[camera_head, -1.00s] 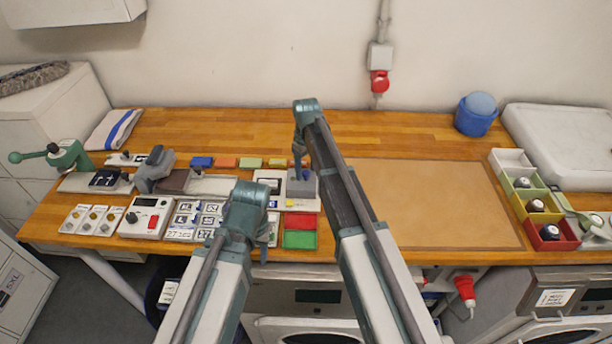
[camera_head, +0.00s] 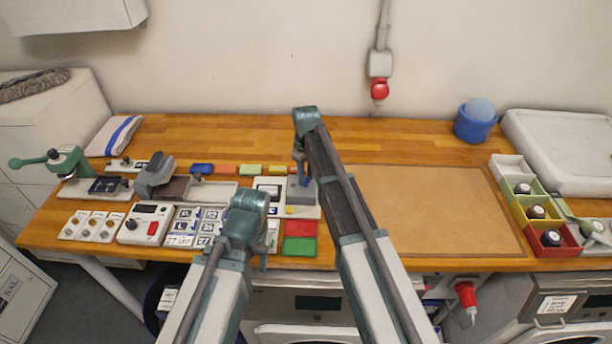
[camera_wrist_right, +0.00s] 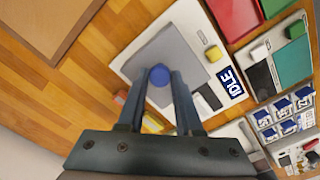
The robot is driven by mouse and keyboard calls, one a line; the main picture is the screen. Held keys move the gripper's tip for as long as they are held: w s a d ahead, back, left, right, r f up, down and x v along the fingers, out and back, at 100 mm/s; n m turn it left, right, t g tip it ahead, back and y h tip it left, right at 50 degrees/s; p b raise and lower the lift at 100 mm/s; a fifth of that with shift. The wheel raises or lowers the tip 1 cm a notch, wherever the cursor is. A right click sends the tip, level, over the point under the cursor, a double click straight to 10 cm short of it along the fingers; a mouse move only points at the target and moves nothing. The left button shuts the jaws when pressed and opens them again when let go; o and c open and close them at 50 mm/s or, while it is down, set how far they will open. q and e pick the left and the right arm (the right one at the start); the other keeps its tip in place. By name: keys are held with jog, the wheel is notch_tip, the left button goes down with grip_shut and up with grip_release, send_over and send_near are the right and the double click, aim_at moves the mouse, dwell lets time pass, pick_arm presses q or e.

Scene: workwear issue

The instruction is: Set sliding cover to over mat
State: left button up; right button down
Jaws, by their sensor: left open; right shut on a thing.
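A grey cover plate (camera_wrist_right: 165,58) with a round blue knob (camera_wrist_right: 159,75) lies on a white base (camera_wrist_right: 129,68) in the right wrist view. The cover also shows in the head view (camera_head: 302,195), partly behind my right arm. My right gripper (camera_wrist_right: 160,82) is shut on the knob, one finger on each side. Beside the cover on the base are a yellow button (camera_wrist_right: 214,53), a black-and-white piece (camera_wrist_right: 207,98) and an IDLE label (camera_wrist_right: 231,84). I cannot tell which surface is the mat. My left gripper (camera_head: 264,258) is open near the table's front edge, its fingers mostly hidden.
A green tray (camera_head: 299,246) and a red tray (camera_head: 300,229) lie in front of the base. A white control box (camera_head: 146,224) and a grey press (camera_head: 155,176) stand at left. A large tan board (camera_head: 430,210) lies at right, bare. Coloured bins (camera_head: 550,240) stand beyond it.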

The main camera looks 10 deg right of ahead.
dwell(0.9)
jog(key=a, duration=0.4)
jog(key=w+a, duration=0.1)
jog(key=a, duration=0.2)
jog(key=w+a, duration=0.1)
jog(key=a, duration=0.3)
jog(key=shift+w+a, duration=0.15)
jog(key=shift+a, duration=0.2)
jog(key=c, duration=0.6)
grip_release()
jog(key=shift+a, duration=0.15)
